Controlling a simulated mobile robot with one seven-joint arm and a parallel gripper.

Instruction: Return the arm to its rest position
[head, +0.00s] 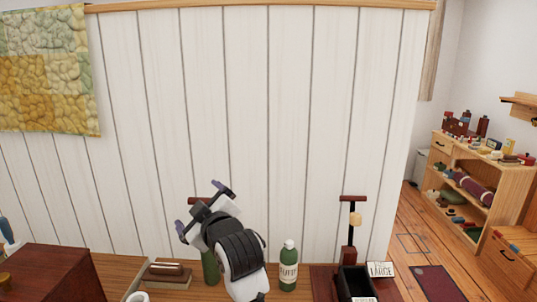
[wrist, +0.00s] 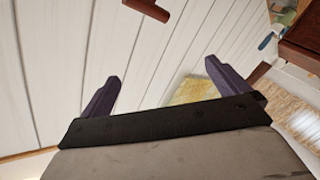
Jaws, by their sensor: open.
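My gripper (head: 203,208) is raised in front of the white plank wall in the head view, above the table's back edge. Its two purple-tipped fingers are spread wide, pointing up and left, with nothing between them. In the wrist view my gripper (wrist: 166,88) is also open and empty, with wall planks and a yellow-green patch beyond. My arm is bent below it, covering part of the table and part of a dark green bottle (head: 210,268).
A labelled green bottle (head: 288,272) stands right of my arm. Further right are a dark red stand (head: 351,225), a black box (head: 355,283) and a "LARGE" card (head: 380,269). Books (head: 167,275) and a dark red cabinet (head: 50,275) are left. The space above is clear.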

